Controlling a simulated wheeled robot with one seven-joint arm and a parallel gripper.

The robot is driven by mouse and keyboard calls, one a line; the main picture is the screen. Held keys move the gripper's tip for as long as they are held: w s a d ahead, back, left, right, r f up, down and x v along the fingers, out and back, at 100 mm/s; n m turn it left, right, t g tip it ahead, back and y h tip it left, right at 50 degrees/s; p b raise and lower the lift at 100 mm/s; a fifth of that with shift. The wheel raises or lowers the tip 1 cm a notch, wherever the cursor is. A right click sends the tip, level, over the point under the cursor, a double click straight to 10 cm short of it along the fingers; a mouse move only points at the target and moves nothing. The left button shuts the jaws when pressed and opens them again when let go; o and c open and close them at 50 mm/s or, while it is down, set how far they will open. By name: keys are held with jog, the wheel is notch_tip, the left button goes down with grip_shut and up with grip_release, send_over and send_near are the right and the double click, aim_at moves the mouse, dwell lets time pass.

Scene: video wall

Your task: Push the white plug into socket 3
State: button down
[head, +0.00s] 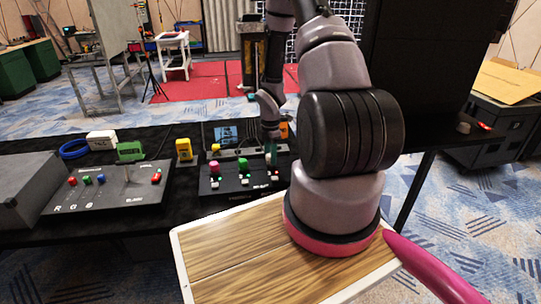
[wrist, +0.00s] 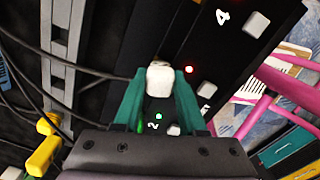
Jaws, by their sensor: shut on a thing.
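My gripper (wrist: 158,92) has teal fingers on both sides of the white plug (wrist: 160,76) and is shut on it in the wrist view. The plug is over a black socket strip (wrist: 185,40). I cannot tell whether its tip is in a socket. A label 4 shows farther up the strip and a 2 nearer my gripper. The label of socket 3 cannot be read, and the socket's opening is hidden. In the head view my gripper (head: 271,150) is low behind the black control board (head: 215,187), partly hidden.
A red light (wrist: 190,69) and a green light (wrist: 158,117) glow on the strip. Black cables and a yellow plug (wrist: 44,145) lie at left in the wrist view. A yellow box (head: 184,149), a green box (head: 130,151) and an RGB board (head: 105,192) stand left on the table.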

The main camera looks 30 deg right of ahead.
jog(key=shift+f, duration=0.45)
jog(key=shift+c, duration=2)
grip_release()
jog(key=shift+o, duration=0.3)
jog(key=o, duration=0.3)
jog(key=shift+o, duration=0.2)
jog(key=shift+r, duration=3.5)
